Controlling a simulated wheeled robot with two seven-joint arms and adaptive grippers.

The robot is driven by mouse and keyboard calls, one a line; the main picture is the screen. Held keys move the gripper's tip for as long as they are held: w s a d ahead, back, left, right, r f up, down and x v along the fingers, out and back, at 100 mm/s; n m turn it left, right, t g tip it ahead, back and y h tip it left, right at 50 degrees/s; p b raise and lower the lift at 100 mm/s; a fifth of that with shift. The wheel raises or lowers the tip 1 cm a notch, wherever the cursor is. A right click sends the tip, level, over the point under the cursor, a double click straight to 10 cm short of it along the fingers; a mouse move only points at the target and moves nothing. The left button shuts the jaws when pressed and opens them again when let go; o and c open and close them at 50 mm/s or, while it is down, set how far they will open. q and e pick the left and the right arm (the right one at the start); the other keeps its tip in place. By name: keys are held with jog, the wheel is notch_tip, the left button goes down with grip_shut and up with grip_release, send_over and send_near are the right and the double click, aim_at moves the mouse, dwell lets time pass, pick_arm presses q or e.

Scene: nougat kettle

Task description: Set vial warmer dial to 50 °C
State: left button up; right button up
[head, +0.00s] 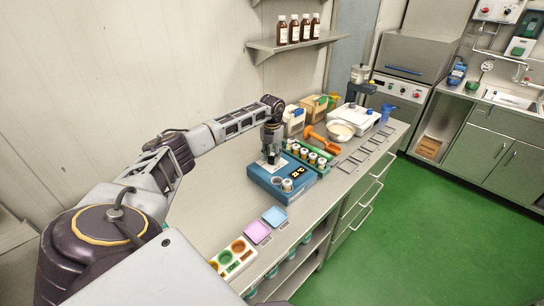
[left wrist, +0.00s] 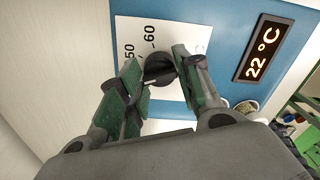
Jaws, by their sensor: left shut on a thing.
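The blue vial warmer (head: 291,194) stands on the steel bench, and vials stand in its front part. My left gripper (head: 271,158) points down over its back left corner. In the left wrist view the black dial (left wrist: 158,72) sits on a white scale plate (left wrist: 135,28) with the marks 50 and 60 showing. My left gripper's green-padded fingers are on both sides of the dial, shut on it. They hide much of the scale, and I cannot tell which mark the dial points to. The warmer's display (left wrist: 265,48) reads 22 °C. My right gripper is not in view.
A green rack of vials (head: 312,156) stands just behind the warmer, with an orange scoop (head: 322,141) beyond it. Pink (head: 257,232) and blue (head: 274,216) squares and a white tray with coloured wells (head: 235,258) lie nearer. Brown bottles (head: 295,29) stand on the wall shelf.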

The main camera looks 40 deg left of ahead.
pick_arm(q)
jog(key=m, duration=0.4)
jog(key=shift+r+m+b, duration=0.1)
jog(key=shift+m+b, duration=0.25)
jog(key=shift+m, duration=2.15)
jog(key=o, duration=1)
jog(key=shift+o, duration=0.2)
notch_tip(320, 180, up, 12)
jog(key=shift+b, duration=0.3)
